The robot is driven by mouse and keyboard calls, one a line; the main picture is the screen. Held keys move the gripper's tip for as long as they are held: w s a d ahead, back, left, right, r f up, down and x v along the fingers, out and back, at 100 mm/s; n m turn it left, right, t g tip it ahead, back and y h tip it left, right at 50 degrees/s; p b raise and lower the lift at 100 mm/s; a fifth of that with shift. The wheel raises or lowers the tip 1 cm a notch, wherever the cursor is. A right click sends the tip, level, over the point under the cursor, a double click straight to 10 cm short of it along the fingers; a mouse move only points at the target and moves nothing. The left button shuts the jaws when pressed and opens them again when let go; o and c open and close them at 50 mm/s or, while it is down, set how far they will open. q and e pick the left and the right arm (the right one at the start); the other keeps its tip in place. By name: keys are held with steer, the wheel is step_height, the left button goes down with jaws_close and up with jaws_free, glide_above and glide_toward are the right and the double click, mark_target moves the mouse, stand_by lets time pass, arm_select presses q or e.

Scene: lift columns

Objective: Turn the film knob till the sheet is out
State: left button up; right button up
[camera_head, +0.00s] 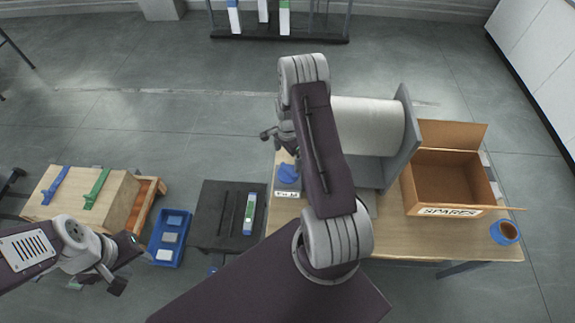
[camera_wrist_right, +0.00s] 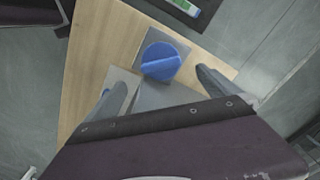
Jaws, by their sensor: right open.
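The blue film knob (camera_head: 288,173) sits on a grey plate at the table's left edge, behind a white label. In the right wrist view the knob (camera_wrist_right: 160,62) is round with a raised ridge. My right gripper (camera_wrist_right: 161,80) is open, its fingers apart on either side of the view, with the knob showing beyond and between them; they do not grip it. In the head view this gripper (camera_head: 270,134) is above the table's left edge. The white film roll (camera_head: 372,125) is mounted on a grey stand, partly hidden by my right arm. My left gripper (camera_head: 116,272) is low at left, its opening unclear.
An open cardboard box (camera_head: 455,180) labelled SPARES and a roll of tape (camera_head: 505,231) are on the table's right. A blue tray (camera_head: 170,238), a dark stand (camera_head: 225,213) and a wooden crate (camera_head: 85,195) stand left of the table.

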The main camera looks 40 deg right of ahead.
mark_target(287, 170)
step_height(287, 170, down, 9)
steer(key=shift+w+r+p, duration=0.1)
steer(key=shift+p, duration=0.7)
steer(key=shift+a, duration=0.1)
steer(key=c, duration=1.3)
steer(key=shift+c, duration=0.2)
steer(key=shift+m+b, duration=0.8)
steer(key=shift+m, duration=0.2)
steer(key=shift+w+m+b, duration=0.15)
steer(key=shift+m+b, duration=0.9)
steer(key=shift+m, duration=0.95)
